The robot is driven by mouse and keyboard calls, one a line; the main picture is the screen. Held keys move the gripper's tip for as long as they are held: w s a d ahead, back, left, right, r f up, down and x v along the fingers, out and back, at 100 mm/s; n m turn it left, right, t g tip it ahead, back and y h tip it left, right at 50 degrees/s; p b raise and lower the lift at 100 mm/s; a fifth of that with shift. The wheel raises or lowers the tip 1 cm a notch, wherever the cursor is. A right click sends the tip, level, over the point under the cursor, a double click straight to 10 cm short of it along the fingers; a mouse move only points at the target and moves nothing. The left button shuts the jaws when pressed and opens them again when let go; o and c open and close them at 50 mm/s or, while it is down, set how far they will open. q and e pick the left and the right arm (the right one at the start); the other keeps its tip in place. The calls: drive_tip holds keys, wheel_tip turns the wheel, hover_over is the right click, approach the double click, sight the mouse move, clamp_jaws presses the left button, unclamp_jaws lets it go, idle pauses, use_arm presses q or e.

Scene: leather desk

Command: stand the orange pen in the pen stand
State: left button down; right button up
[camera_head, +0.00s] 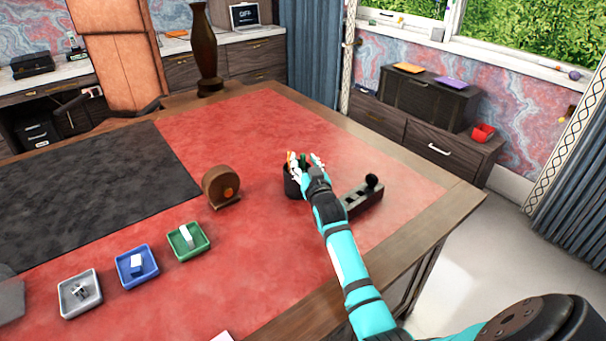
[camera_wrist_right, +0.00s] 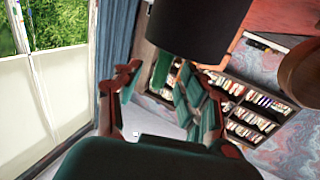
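The pen stand (camera_head: 292,184) is a dark round cup on the red leather, partly hidden by my right gripper. It also looks to be the black cylinder (camera_wrist_right: 198,28) at the top of the right wrist view. My right gripper (camera_head: 305,161) is right at the cup's mouth, its fingers spread apart. In the right wrist view the gripper (camera_wrist_right: 162,82) shows a gap between its fingers and no pen clearly held there. A small orange piece (camera_head: 291,157) shows above the cup by the left finger. It may be the orange pen; how it rests is hidden.
A dark block with a black knob (camera_head: 371,182) lies close right of the gripper. A round brown object (camera_head: 221,187) stands left of the cup. Grey (camera_head: 95,304), blue (camera_head: 153,282) and green (camera_head: 205,248) trays sit front left. The leather behind the cup is clear.

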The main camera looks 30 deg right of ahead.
clamp_jaws()
